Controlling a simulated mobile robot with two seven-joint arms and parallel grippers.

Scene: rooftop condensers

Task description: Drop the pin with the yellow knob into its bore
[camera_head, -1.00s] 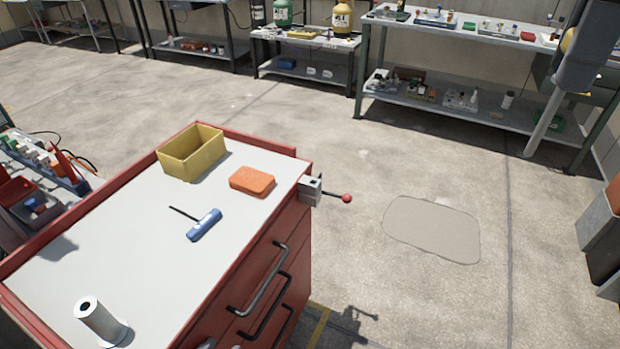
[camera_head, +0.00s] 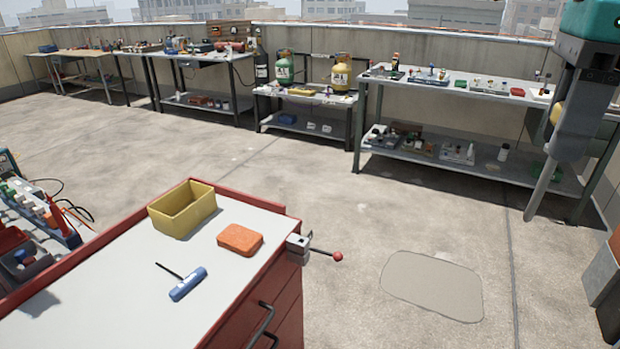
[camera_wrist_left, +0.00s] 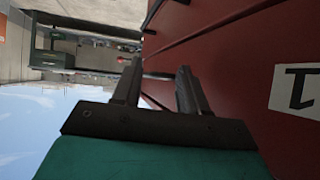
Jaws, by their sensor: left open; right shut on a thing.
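My right gripper (camera_head: 571,135) is at the upper right of the head view, shut on the pin. The pin's grey shaft (camera_head: 541,190) slants down below the fingers, and a bit of its yellow knob (camera_head: 557,114) shows beside them. The fingers hide the rest. A small grey metal block (camera_head: 298,243) with a dark opening on top sits at the cart's corner, left of the right gripper; I cannot tell whether this is the bore. My left gripper (camera_wrist_left: 157,84) is open and empty in the left wrist view, close to a red drawer front (camera_wrist_left: 235,60).
The cart top (camera_head: 100,300) holds a yellow bin (camera_head: 182,210), an orange case (camera_head: 240,240) and a blue-handled tool (camera_head: 188,284). A red-knobbed lever (camera_head: 337,257) juts from the corner block. Benches (camera_head: 440,82) line the wall.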

